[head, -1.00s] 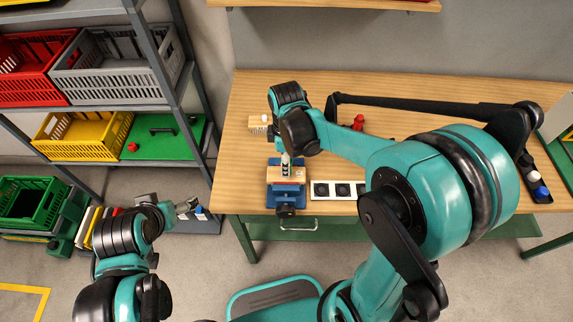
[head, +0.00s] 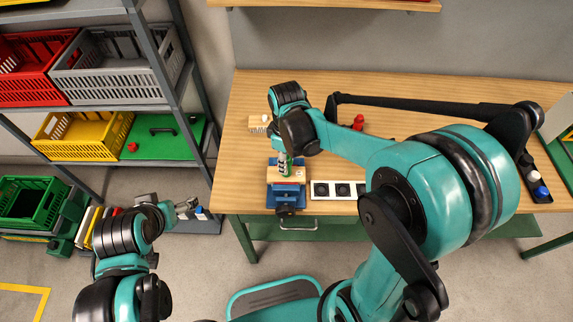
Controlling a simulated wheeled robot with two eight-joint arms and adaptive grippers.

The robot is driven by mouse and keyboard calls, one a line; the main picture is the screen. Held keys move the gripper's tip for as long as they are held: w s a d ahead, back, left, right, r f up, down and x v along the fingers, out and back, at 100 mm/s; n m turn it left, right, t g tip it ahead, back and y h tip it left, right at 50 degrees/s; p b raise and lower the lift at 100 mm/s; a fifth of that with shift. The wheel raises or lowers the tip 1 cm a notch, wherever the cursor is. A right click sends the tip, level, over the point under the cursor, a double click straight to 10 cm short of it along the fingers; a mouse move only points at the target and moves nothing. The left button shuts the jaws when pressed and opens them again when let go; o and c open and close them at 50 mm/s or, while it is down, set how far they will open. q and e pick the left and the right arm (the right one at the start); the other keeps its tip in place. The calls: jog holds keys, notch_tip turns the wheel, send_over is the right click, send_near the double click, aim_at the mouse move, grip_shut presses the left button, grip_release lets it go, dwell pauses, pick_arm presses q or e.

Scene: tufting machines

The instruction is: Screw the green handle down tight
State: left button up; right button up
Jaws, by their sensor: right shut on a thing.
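My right gripper (head: 283,163) points down over the blue vise (head: 286,198) on the workbench. It is shut on the green handle (head: 289,168), of which only a small green patch shows between the fingers. The handle's lower end and any thread are too small or hidden to make out. My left gripper (head: 187,208) hangs off the bench's left side, by the shelf's lower level, away from the vise. Its fingers are too small to read as open or shut.
A brush (head: 258,124) and a red item (head: 358,122) stand farther back. A dark tray (head: 537,180) is at the bench's right. The shelf with crates (head: 83,137) stands left. The bench's back left is bare.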

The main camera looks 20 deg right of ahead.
jog(key=m, duration=0.6)
jog(key=shift+f+m, duration=0.1)
jog(key=shift+m, duration=0.2)
jog(key=m, duration=0.5)
jog(key=shift+m, duration=0.4)
jog(key=o, duration=0.9)
jog(key=shift+o, duration=0.2)
notch_tip(320, 180, up, 10)
jog(key=p, duration=0.7)
jog(key=shift+p, duration=0.4)
